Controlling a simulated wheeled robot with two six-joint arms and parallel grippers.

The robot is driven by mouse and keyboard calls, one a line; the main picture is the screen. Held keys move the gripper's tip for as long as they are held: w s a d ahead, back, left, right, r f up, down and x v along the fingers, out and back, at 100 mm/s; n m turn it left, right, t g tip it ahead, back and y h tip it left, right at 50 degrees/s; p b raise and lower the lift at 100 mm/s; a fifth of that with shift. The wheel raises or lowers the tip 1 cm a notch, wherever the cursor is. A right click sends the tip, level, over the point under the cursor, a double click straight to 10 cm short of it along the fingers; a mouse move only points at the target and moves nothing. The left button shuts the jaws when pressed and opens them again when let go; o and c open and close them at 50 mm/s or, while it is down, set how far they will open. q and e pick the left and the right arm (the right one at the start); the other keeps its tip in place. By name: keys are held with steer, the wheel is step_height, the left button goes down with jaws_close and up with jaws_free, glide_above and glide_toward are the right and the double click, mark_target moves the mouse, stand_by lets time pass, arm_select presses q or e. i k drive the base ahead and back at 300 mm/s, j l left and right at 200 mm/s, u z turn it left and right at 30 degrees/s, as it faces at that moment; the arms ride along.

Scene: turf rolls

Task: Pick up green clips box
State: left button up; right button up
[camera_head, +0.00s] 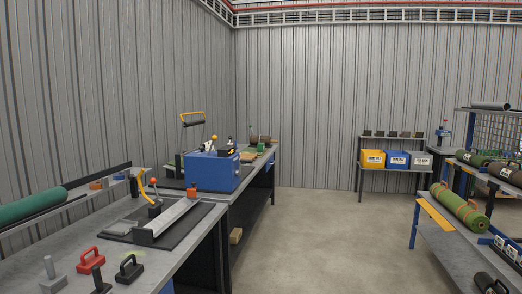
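I cannot make out a clearly labelled green clips box. A small green item (261,147) sits on the far part of the left workbench, beside brown rolls; it is too small to tell what it is. On the back shelf stand a yellow box (373,160), a blue box (396,160) and a darker box (420,161), each with a white label. Neither of my grippers shows in the head view.
The left workbench (185,250) holds a blue machine (211,171), a red-handled tool (90,259) and a dark one (129,268). A green roll (30,206) lies at far left. A rack at right carries a turf roll (460,207). The floor (320,240) between is clear.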

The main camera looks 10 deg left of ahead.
mark_target(260, 146)
steer(key=i+z, duration=0.1)
steer(key=i, duration=5.85)
